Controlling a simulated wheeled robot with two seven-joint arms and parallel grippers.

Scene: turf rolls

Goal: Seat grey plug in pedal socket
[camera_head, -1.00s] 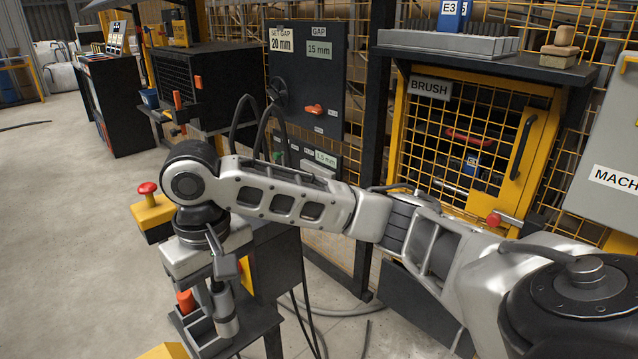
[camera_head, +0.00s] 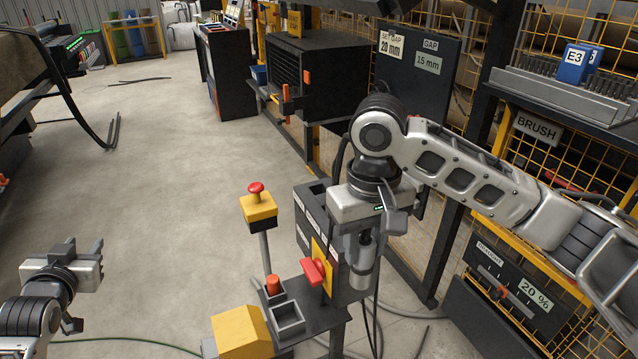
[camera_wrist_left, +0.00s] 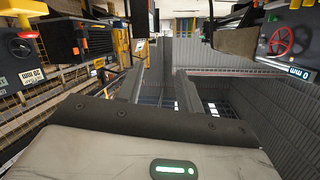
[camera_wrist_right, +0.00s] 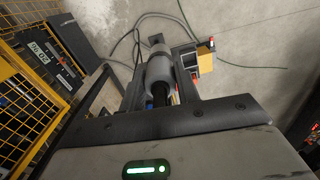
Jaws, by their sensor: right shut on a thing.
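The grey plug (camera_head: 360,268), a cylinder with a dark neck, hangs roughly upright from my right gripper (camera_head: 372,230). That gripper is shut on its neck. In the right wrist view the plug (camera_wrist_right: 159,72) lies between the fingers. A yellow pedal (camera_head: 241,334) sits on the low stand, left of and below the plug. A grey square open cup (camera_head: 287,318) stands beside the pedal; I cannot tell whether it is the socket. The plug is apart from both. My left gripper (camera_head: 88,287) is open and empty at the lower left, over floor.
An orange knob (camera_head: 273,286), a red lever (camera_head: 314,271) and a red-topped yellow post (camera_head: 258,205) are near the cup. A dark box (camera_head: 308,222) stands behind. Mesh fencing and a sign panel (camera_head: 510,288) are at right. The left floor is mostly clear.

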